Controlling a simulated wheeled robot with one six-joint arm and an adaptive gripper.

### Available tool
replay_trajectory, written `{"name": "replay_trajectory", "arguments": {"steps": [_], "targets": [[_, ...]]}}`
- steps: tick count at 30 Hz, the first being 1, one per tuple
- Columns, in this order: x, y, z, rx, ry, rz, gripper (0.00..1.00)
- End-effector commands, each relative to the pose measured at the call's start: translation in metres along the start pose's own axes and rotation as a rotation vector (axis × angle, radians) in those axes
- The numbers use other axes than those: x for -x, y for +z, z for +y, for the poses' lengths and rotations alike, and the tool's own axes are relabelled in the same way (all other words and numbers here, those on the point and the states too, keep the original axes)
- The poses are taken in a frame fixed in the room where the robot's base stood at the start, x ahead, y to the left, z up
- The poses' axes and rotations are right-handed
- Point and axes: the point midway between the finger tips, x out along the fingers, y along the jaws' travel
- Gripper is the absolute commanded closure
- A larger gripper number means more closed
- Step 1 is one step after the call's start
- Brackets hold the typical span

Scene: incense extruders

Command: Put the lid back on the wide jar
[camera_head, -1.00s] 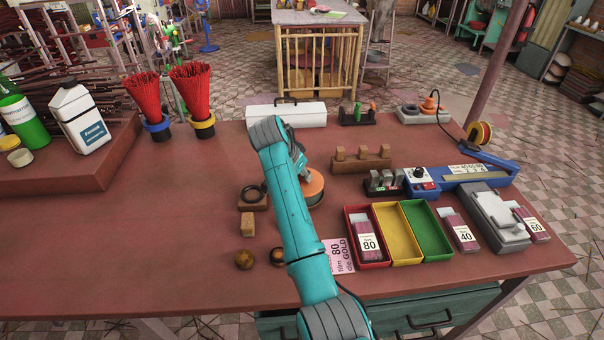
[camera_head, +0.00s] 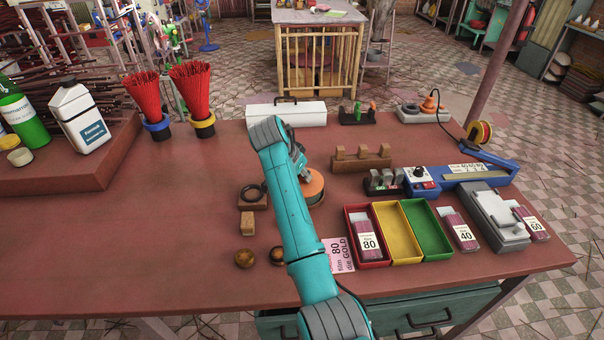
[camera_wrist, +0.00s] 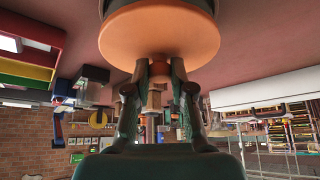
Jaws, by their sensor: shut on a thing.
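The round orange lid (camera_head: 314,183) is in the middle of the table in the head view, partly hidden behind my arm. In the wrist view, which is upside down, the orange lid (camera_wrist: 150,45) fills the top middle. My gripper (camera_wrist: 160,75) is shut on the small knob at the lid's centre. The wide jar (camera_wrist: 125,5) shows only as a strip of its side beyond the lid's rim. The lid is at the jar's mouth, but I cannot tell whether it rests fully on it. In the head view my arm hides the fingers.
A wooden stand with a black ring (camera_head: 254,196) and a wooden block (camera_head: 247,224) stand left of my arm. A wooden rack (camera_head: 361,160) stands behind right. Red, yellow and green trays (camera_head: 400,262) lie to the right. The table's left front is clear.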

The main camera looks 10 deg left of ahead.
Motion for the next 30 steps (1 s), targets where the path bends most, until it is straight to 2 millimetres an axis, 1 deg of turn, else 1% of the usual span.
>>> {"name": "replay_trajectory", "arguments": {"steps": [6,7,8,9,10,16,17,18,19,20,30], "targets": [[0.0000,0.0000,0.0000,0.000,0.000,0.000,1.00],[0.0000,0.0000,0.0000,0.000,0.000,0.000,0.70],[0.0000,0.0000,0.0000,0.000,0.000,0.000,0.62],[0.0000,0.0000,0.0000,0.000,0.000,0.000,0.52],[0.0000,0.0000,0.0000,0.000,0.000,0.000,0.48],[0.0000,0.0000,0.0000,0.000,0.000,0.000,0.48],[0.0000,0.0000,0.0000,0.000,0.000,0.000,0.43],[0.0000,0.0000,0.0000,0.000,0.000,0.000,0.33],[0.0000,0.0000,0.0000,0.000,0.000,0.000,0.26],[0.0000,0.0000,0.0000,0.000,0.000,0.000,0.23],[0.0012,-0.0008,-0.0001,0.000,0.000,0.000,0.23]]}}
